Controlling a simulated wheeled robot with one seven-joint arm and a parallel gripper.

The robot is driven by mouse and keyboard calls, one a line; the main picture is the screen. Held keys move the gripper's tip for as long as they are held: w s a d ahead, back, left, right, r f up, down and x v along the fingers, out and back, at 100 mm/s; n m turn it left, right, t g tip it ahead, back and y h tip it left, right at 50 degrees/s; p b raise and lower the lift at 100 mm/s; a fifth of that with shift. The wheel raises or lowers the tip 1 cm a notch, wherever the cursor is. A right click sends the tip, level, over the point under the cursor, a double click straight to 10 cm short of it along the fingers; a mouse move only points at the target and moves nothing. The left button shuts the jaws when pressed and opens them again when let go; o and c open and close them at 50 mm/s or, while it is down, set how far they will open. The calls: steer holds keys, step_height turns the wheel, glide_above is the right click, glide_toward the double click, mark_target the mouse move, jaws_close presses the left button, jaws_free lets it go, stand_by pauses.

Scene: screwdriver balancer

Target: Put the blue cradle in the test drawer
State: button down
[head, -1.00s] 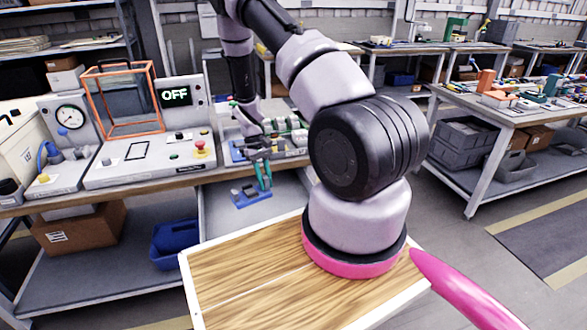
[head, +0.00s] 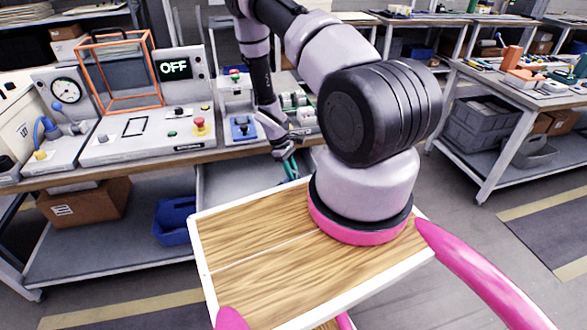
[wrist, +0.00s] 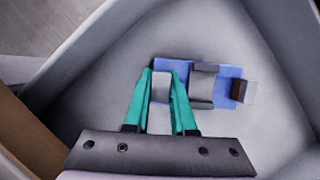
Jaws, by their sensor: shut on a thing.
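The blue cradle (wrist: 224,78), with grey upright blocks and a small dark-red and pale piece at its right end, shows in the wrist view. My gripper (wrist: 161,92) has its teal fingers shut on a grey block of the cradle. The grey test drawer (wrist: 220,35) surrounds the cradle on the visible sides. I cannot tell whether the cradle touches the drawer floor. In the head view my gripper (head: 290,168) reaches down in front of the bench over the open drawer (head: 232,185). The cradle is hidden there behind my wooden deck.
A blue bin (head: 174,220) and a cardboard box (head: 85,203) stand on the lower shelf. Drawer walls rise close around my gripper.

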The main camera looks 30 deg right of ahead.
steer(key=shift+f, duration=0.5)
steer(key=c, duration=0.7)
jaws_free()
steer(key=shift+a+r, duration=0.1)
steer(key=v, duration=1)
steer(key=shift+w+r, duration=0.1)
steer(key=shift+r, duration=0.2)
